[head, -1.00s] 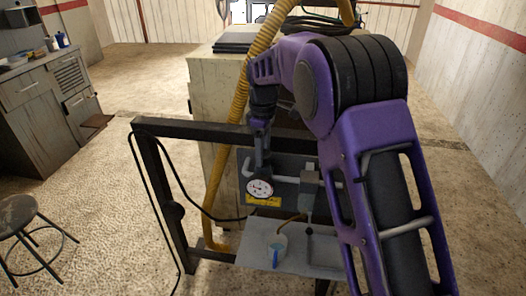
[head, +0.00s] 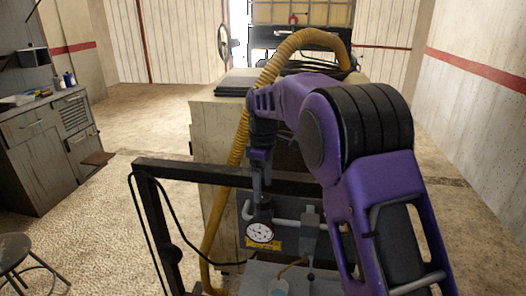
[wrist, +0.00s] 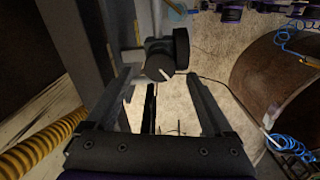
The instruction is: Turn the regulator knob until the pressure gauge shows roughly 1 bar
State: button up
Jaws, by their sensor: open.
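The pressure gauge (head: 260,232) has a white dial and a dark rim, and hangs on the grey pipework of the rack. Its needle is too small to read. In the wrist view the regulator knob (wrist: 159,68) is a dark round cap with a white mark, beside a black disc (wrist: 181,48) that looks like the gauge edge-on. My gripper (wrist: 162,80) is open, with one finger on each side below the knob; I cannot tell if they touch it. In the head view my gripper (head: 260,192) points down just above the gauge, and the knob is hidden behind it.
A dark metal frame bar (head: 225,175) crosses in front of the cabinet (head: 207,125). A yellow corrugated hose (head: 239,140) runs down beside my arm. A yellow label (head: 277,245) sits by the gauge. A stool (head: 14,250) stands at lower left; the floor between is clear.

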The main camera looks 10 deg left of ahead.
aim_at(263, 197)
notch_tip(263, 197, up, 14)
dwell(0.3)
jog(key=shift+f, duration=0.1)
